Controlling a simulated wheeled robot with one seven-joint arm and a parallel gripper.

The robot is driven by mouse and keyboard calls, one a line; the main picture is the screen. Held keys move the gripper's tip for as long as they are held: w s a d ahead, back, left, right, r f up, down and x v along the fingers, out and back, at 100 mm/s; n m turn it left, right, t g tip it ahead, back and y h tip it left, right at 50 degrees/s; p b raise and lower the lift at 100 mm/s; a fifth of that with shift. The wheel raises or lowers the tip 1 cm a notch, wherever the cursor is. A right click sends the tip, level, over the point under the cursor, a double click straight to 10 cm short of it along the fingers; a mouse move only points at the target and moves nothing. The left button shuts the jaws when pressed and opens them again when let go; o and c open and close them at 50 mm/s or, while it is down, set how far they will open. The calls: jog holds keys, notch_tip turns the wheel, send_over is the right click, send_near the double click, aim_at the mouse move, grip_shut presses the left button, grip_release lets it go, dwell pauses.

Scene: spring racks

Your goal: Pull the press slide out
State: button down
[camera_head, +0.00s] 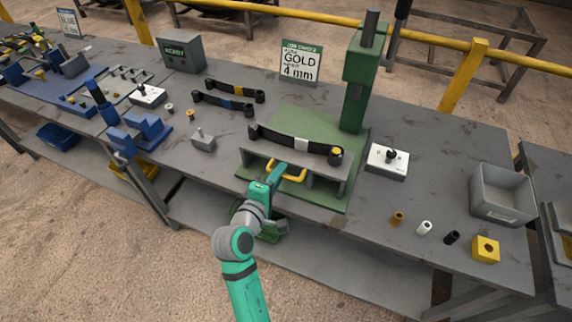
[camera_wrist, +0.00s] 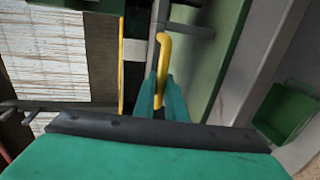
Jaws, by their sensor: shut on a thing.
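The press slide is a grey bench-like platform (camera_head: 320,176) on the green press base (camera_head: 335,204), with a yellow handle (camera_head: 293,177) on its front. My gripper (camera_head: 281,170) is at the handle, shut on it. In the wrist view, the yellow handle (camera_wrist: 163,60) stands between my two green fingers (camera_wrist: 164,98). A black leaf spring (camera_head: 285,140) with a white middle band lies on top of the slide. The green press column (camera_head: 360,85) rises behind it.
A switch box (camera_head: 387,161) stands right of the press. Several small bushings, a yellow block (camera_head: 485,249) and a grey bin (camera_head: 502,197) are farther right. Two leaf springs (camera_head: 228,98) lie behind left. A sign (camera_head: 299,64) reads GOLD 4 mm. The floor in front is open.

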jog(key=shift+s+a, duration=0.25)
jog(key=shift+s, duration=0.45)
jog(key=shift+a+f, duration=0.1)
jog(key=c, duration=1.8)
grip_release()
jog(key=shift+s, duration=0.1)
jog(key=v, duration=1)
jog(key=shift+s, duration=0.4)
